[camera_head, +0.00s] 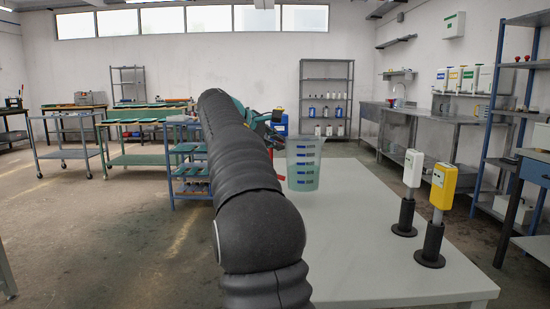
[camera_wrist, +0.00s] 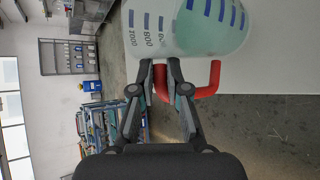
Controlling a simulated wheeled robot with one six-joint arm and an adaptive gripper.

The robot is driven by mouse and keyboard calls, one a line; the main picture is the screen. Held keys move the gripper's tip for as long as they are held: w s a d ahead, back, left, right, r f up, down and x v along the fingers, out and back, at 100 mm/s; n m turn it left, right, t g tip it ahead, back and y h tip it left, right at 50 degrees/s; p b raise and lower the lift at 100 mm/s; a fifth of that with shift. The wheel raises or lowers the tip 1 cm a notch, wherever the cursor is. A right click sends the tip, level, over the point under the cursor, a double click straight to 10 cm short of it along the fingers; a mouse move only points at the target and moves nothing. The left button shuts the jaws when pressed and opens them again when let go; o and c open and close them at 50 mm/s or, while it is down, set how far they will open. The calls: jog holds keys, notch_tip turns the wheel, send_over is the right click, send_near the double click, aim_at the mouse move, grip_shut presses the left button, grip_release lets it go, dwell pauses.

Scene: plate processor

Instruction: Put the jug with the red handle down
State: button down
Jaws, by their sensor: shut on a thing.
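The jug (camera_head: 304,168) is clear with blue volume marks and holds pale green liquid. It looks upright at the left edge of the grey-white table (camera_head: 355,245) in the head view. I cannot tell whether its base touches the tabletop. In the wrist view the jug (camera_wrist: 190,28) lies sideways in the picture, beyond the fingertips. Its red handle (camera_wrist: 210,82) is between the fingers of my gripper (camera_wrist: 161,70), which is shut on it. In the head view my arm hides most of the gripper and much of the handle.
A white dispenser (camera_head: 412,170) and a yellow dispenser (camera_head: 442,188) stand on black bases at the table's right side. The tabletop between them and the jug is clear. A blue trolley (camera_head: 190,170) stands left of the table. Shelves (camera_head: 326,85) stand behind.

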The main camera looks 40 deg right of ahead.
jog(key=shift+w+d+f, duration=0.1)
jog(key=shift+w+f, duration=0.15)
jog(key=shift+w, duration=0.3)
jog(key=shift+f+b, duration=0.6)
jog(key=shift+f, duration=1.45)
jog(key=c, duration=1.2)
grip_release()
jog(key=shift+f, duration=0.15)
jog(key=shift+o, duration=0.2)
jog(key=v, duration=1.2)
jog(key=shift+p, duration=0.45)
